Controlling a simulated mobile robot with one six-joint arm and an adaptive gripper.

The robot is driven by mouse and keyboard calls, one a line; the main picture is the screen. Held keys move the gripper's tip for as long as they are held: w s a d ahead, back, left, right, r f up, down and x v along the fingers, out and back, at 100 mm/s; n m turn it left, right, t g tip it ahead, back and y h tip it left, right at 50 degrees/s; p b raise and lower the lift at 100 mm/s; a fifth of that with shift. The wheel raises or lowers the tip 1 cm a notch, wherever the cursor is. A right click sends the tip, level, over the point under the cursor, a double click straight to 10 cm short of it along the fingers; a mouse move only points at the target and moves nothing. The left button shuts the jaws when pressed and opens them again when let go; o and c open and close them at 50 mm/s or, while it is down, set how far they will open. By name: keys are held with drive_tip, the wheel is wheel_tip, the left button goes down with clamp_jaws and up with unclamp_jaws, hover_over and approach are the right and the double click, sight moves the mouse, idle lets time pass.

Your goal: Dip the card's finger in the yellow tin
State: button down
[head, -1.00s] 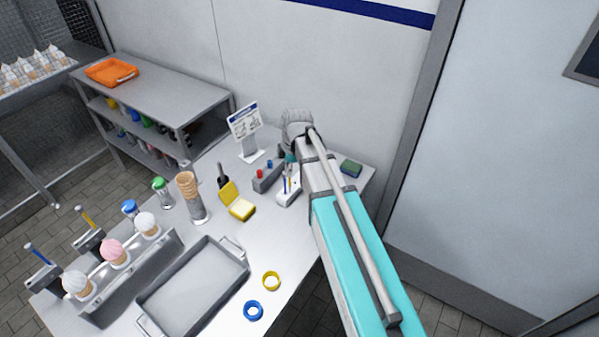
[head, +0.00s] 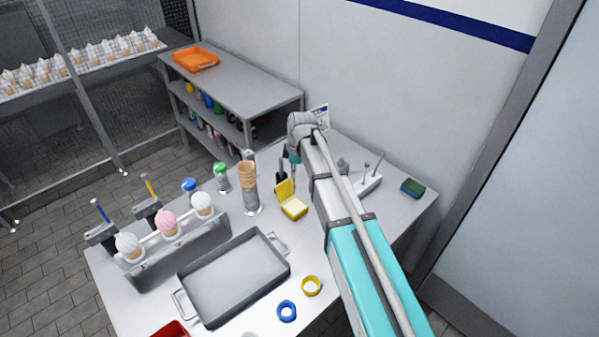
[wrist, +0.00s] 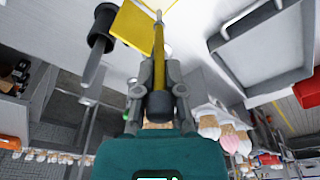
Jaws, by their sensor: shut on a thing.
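My gripper (wrist: 158,88) is shut on a yellow stick-like finger (wrist: 159,45) with a dark base, its thin tip pointing away from the wrist. In the head view my gripper (head: 294,170) is above the table beside the yellow tin (head: 294,208), partly hidden by my arm. The tin is open, with its yellow lid (head: 284,190) raised at the back. A yellow surface (wrist: 133,24), likely part of the tin, lies close beside the held finger's tip; contact cannot be told. The card (head: 320,113) stands behind my arm, mostly hidden and unreadable.
A black-handled tool (head: 282,163) stands close behind the tin. A cone stack (head: 247,175) is to the left. A white holder (head: 368,184) and green sponge (head: 412,187) are right.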

sight(294, 182)
drive_tip(key=shift+f, duration=0.15)
drive_tip(key=shift+f+b, duration=2.85)
drive_tip(key=shift+b, duration=0.15)
drive_tip(key=shift+f+b, duration=0.55)
idle(1.0)
drive_tip(key=shift+r, duration=0.1)
drive_tip(key=shift+r+p, duration=3.45)
drive_tip(key=shift+p, duration=0.1)
